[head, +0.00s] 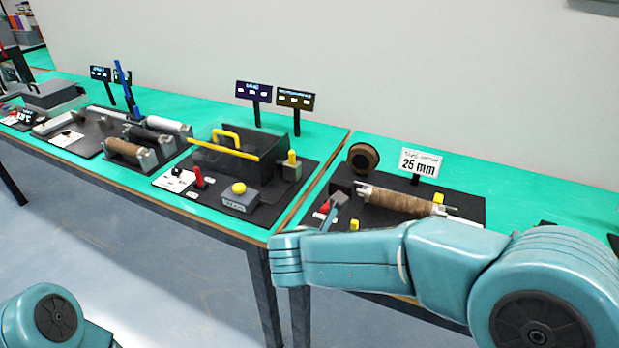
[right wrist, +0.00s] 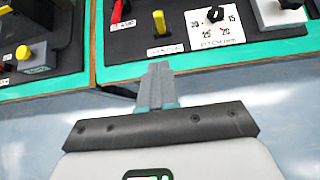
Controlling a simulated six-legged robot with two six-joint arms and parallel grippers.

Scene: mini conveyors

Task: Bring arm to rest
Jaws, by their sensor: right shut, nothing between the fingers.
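My right arm (head: 430,258) reaches in from the right in the head view, in front of the near table edge. In the right wrist view my right gripper (right wrist: 157,86) is shut and empty. Its fingertips point toward the table's front edge, and I see nothing held between them. Of my left arm, only a rounded teal joint (head: 55,315) shows at the bottom left of the head view. My left gripper is out of view.
The right station has a brown roll (head: 400,201) and a 25 mm sign (head: 420,163). In the right wrist view a yellow lever (right wrist: 160,22) and a pitch dial (right wrist: 215,15) stand beyond the fingertips. A yellow-button box (head: 239,195) sits on the table left of them. Floor in front is clear.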

